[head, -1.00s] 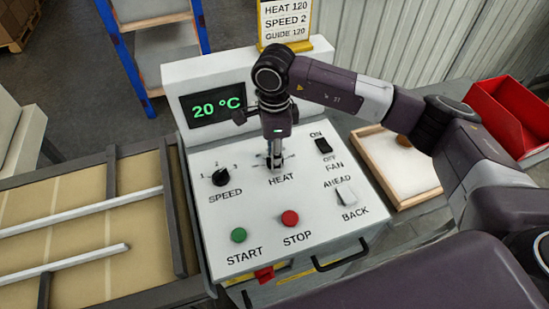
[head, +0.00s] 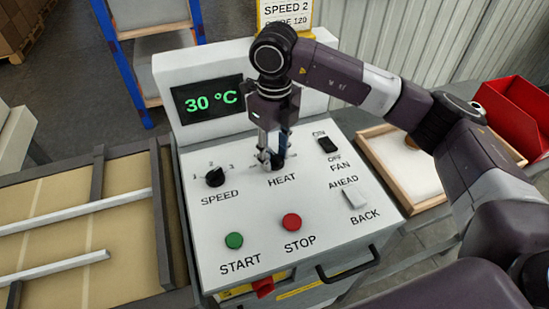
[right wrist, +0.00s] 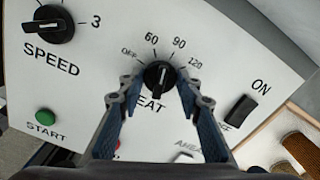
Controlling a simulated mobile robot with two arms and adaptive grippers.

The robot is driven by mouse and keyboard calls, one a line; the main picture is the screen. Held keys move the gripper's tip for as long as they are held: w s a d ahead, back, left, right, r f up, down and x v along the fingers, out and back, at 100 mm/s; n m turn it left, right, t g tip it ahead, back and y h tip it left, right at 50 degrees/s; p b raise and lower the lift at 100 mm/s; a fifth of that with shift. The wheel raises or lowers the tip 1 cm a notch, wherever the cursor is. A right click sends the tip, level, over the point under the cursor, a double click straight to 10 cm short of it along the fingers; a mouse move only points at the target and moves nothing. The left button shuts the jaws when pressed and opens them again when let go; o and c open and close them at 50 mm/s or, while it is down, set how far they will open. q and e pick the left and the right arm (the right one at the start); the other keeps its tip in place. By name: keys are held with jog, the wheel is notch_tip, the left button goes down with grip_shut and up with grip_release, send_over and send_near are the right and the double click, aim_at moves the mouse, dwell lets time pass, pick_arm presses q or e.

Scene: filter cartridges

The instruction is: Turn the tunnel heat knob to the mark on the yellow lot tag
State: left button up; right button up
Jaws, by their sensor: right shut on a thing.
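The heat knob (right wrist: 159,77) is black, with marks OFF, 60, 90 and 120 around it in the right wrist view. Its white pointer seems to aim upward, roughly between 60 and 90. My right gripper (head: 272,160) points down at the panel and is shut on the knob, one finger on each side; it also shows in the right wrist view (right wrist: 160,88). The yellow lot tag (head: 286,14) stands behind the panel; "SPEED 2" shows, and its upper part is cut off by the frame. The display (head: 208,102) reads 30 °C. My left gripper is not in view.
The white panel (head: 330,215) also carries a speed knob (head: 214,177), a green start button (head: 234,240), a red stop button (head: 292,222) and fan and ahead/back switches. A conveyor (head: 80,215) lies left. A wooden tray (head: 440,194) and red bin (head: 520,118) are right.

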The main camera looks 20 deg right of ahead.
aim_at(275, 154)
jog(key=m+b, duration=0.2)
jog(key=m, duration=0.3)
jog(key=shift+m, duration=0.3)
jog(key=m+b, duration=0.1)
jog(key=m, duration=0.3)
jog(key=shift+w+d+r+m+b, duration=0.1)
jog(key=shift+m+b, duration=0.3)
jog(key=o, duration=1.2)
jog(key=shift+c, duration=0.2)
notch_tip(275, 154, up, 12)
